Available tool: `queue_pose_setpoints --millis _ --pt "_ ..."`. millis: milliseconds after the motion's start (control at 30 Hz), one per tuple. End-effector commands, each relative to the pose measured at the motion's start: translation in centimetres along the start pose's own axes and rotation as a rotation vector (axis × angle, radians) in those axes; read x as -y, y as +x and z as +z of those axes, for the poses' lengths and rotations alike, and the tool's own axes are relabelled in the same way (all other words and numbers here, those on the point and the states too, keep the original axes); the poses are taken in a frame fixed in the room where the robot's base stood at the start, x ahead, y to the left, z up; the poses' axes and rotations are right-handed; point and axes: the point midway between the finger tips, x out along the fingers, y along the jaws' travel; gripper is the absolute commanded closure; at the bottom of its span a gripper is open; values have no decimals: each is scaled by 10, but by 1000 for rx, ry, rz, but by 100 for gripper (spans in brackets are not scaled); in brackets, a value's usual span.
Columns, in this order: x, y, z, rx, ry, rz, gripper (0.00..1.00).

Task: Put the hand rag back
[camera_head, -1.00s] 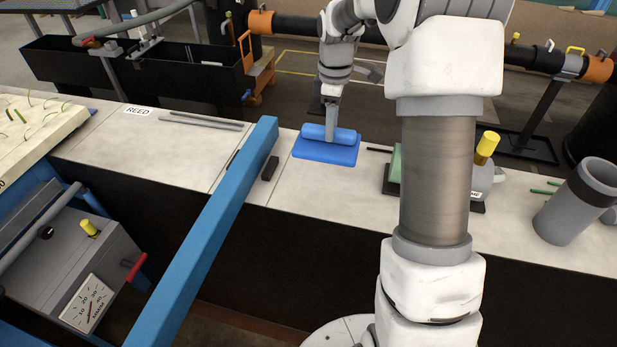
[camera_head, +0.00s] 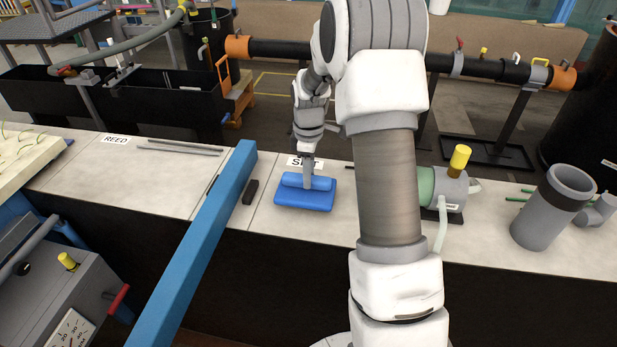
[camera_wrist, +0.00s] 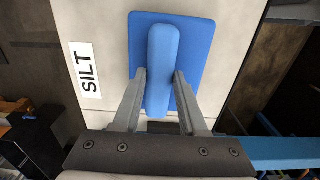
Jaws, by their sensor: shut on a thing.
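The blue hand rag (camera_head: 303,200) is a flat rectangle with a rounded ridge along it. It is at the pale bench top, in front of the SILT label (camera_head: 297,162). I cannot tell whether it touches the bench or hangs just above it. My gripper (camera_head: 307,181) points down and is shut on the ridge. In the wrist view the gripper (camera_wrist: 160,80) has one finger on each side of the ridge, and the flat part of the rag (camera_wrist: 193,55) spreads beneath. The SILT label (camera_wrist: 84,70) shows left of the rag.
A blue beam (camera_head: 205,235) crosses the bench to the left, with a small dark block (camera_head: 250,192) beside it. My arm hides part of a pump-like unit with a yellow knob (camera_head: 460,158). A grey cylinder (camera_head: 545,218) stands further right. Thin rods (camera_head: 180,149) lie by the REED label.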

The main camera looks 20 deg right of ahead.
Motion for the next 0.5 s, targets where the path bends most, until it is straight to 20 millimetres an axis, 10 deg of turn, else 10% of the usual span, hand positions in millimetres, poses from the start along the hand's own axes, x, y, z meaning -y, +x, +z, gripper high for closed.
queue_pose_setpoints --millis 467,500 --pt "0 19 0 0 -1 0 99" --pt "0 17 0 0 -1 0 51"
